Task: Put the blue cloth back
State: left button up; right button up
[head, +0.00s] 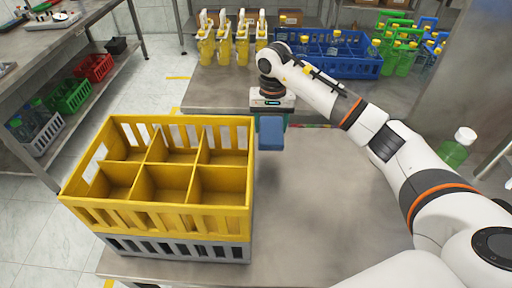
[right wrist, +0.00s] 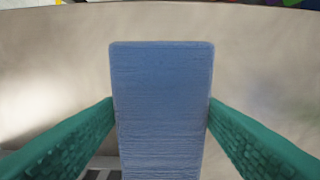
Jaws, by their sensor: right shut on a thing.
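The blue cloth (head: 271,133) is a folded block in the head view, just right of the yellow crate. My right gripper (head: 271,118) is above it and shut on it. In the right wrist view the cloth (right wrist: 162,105) stands between the two green fingers (right wrist: 162,125), which press on its left and right sides. It appears to be held above the grey table (head: 310,190); the exact gap cannot be told. My left gripper is not in view.
A yellow divided crate (head: 150,212) with empty compartments stands on a grey crate (head: 180,248). Several yellow pump bottles (head: 225,52) and a blue crate (head: 345,62) stand at the back. A green bottle (head: 456,150) is at the right. The table's front middle is clear.

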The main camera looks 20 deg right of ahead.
aim_at(273, 128)
jog(key=f, duration=0.3)
jog(key=shift+s+d+f, duration=0.15)
jog(key=shift+s+f, duration=0.15)
jog(key=shift+f, duration=0.1)
notch_tip(273, 128, down, 4)
jog(key=shift+w+r+p, duration=0.1)
jog(key=shift+p, duration=0.4)
jog(key=shift+f, duration=0.25)
jog(key=o, duration=0.9)
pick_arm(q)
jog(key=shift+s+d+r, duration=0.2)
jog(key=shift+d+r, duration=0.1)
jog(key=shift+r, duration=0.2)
pick_arm(e)
jog(key=shift+o, duration=0.2)
